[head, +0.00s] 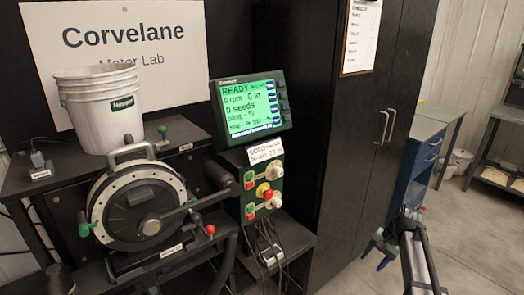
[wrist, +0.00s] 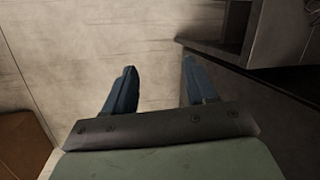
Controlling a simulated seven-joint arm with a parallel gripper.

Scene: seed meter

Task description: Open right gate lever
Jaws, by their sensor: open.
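The seed meter (head: 119,212) is a round black housing with a pale bolted rim, at the left of the head view. A red-knobbed lever (head: 210,230) stands at its lower right, beside a small label. A green-knobbed lever (head: 162,131) stands behind the meter's top right. I cannot tell which one is the right gate lever, as the labels are too small to read. My gripper (head: 377,247) is far to the right of the meter, low in front of the cabinet. In the wrist view its blue fingers (wrist: 158,68) are apart, with nothing between them.
A white bucket (head: 98,98) sits above the meter. A control box (head: 262,193) with knobs and a green-lit screen (head: 251,105) stand right of it. A tall black cabinet (head: 345,130) fills the middle. Bare floor (head: 470,235) lies at the right.

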